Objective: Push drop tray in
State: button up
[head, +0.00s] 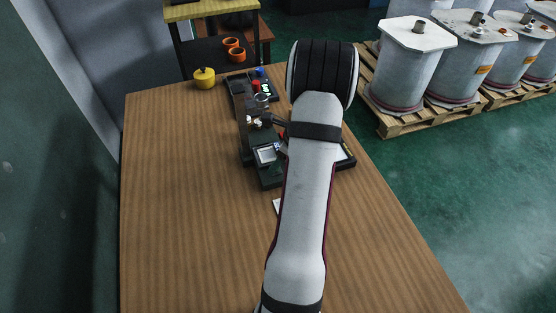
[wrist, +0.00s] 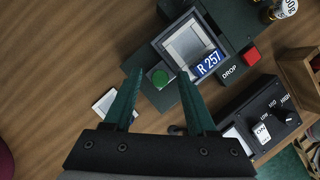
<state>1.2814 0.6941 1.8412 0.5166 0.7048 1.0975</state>
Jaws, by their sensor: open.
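The drop tray (wrist: 184,45) is a silver-framed square tray with a pale inside and a blue "R 257" label. It sits in a dark green device (wrist: 230,22) marked "DROP", and also shows in the head view (head: 266,155), left of my arm. I cannot tell how far out it stands. A green button (wrist: 159,77) and a red button (wrist: 251,56) flank it. My gripper (wrist: 160,71) is open and empty. Its green fingertips spread to either side of the green button in the wrist view, apart from the tray's frame. My arm hides the gripper in the head view.
A black switch box (wrist: 262,122) stands right of my gripper and a white card (wrist: 108,103) lies to the left. A yellow pot (head: 204,79) stands at the table's far left. The wooden table (head: 190,210) is clear on the left and in front.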

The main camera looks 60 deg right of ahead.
grip_shut()
jog(key=shift+r, duration=0.1)
dwell(1.2)
